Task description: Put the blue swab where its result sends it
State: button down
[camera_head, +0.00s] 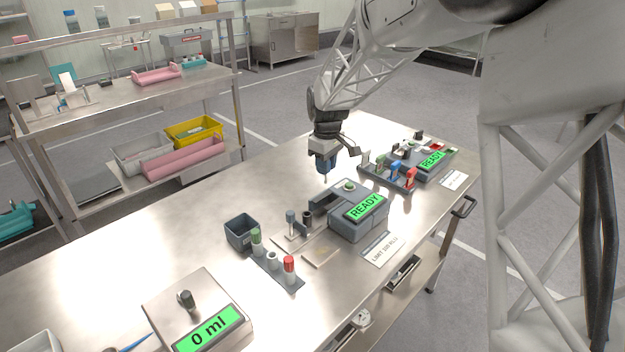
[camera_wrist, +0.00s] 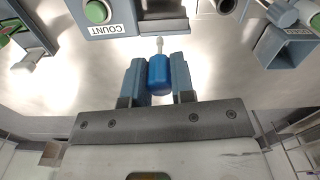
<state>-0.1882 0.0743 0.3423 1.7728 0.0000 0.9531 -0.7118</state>
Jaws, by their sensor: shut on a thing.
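My gripper (camera_head: 326,172) hangs above the steel table, behind the reader. In the wrist view, my gripper (camera_wrist: 158,80) is shut on the blue swab (camera_wrist: 159,76), with its blue cap between the fingers and its pale tip sticking out beyond them. The grey reader (camera_head: 357,222) has a green READY screen and a green button; a card in front says LIMIT 100 RLU. In the wrist view, a button labelled COUNT (camera_wrist: 97,11) shows at the top left. No result number is visible on the reader. A dark open bin (camera_head: 241,232) stands left of the reader.
A second READY station (camera_head: 432,160) with coloured pieces is at the right. A scale (camera_head: 190,312) reading 0 ml is at front left. The table behind the bin is clear.

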jog(key=w+d+r+m, duration=0.3)
jog(key=w+d+m, duration=0.4)
jog(key=w+d, duration=0.1)
jog(key=s+a+n, duration=0.9)
jog(key=s+a, duration=0.2)
jog(key=s, duration=0.4)
jog(key=s+a+f+n, duration=0.1)
jog(key=s+a+n, duration=0.8)
jog(key=s, duration=0.5)
jog(key=shift+s+a+f, duration=0.2)
jog(key=shift+s+a, duration=0.15)
jog(key=shift+a, duration=0.5)
jog(key=shift+f, duration=0.1)
jog(key=shift+f, duration=2.8)
jog(key=shift+f, duration=0.35)
jog(key=shift+f, duration=2.45)
